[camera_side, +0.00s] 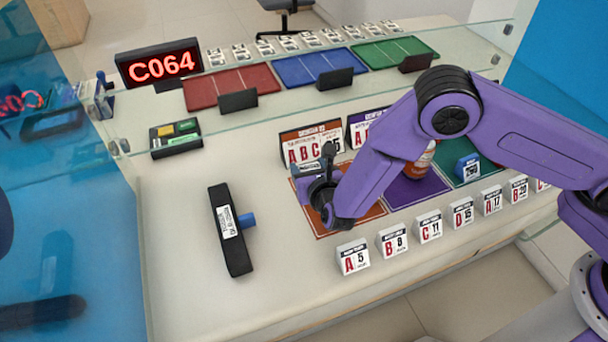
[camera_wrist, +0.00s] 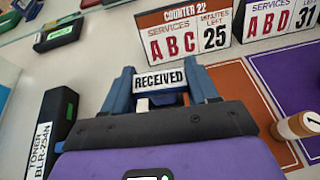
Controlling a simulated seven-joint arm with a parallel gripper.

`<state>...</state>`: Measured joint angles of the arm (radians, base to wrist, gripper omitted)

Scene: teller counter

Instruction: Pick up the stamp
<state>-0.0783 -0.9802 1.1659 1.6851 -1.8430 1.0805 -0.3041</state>
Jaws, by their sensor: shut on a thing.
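The stamp (camera_wrist: 160,78) carries a white label reading RECEIVED and sits between my gripper's jaws in the wrist view. My gripper (camera_side: 314,182) is shut on it, over the orange mat (camera_side: 350,217) in front of the Counter 22 sign. In the side view the stamp (camera_side: 306,170) is small and partly hidden by my dark gripper. Whether its base touches the mat is hard to tell.
The Counter 22 sign (camera_side: 312,143) stands close behind my gripper. A black toner box (camera_side: 230,232) lies to the left. Several white number blocks (camera_side: 392,241) line the front edge.

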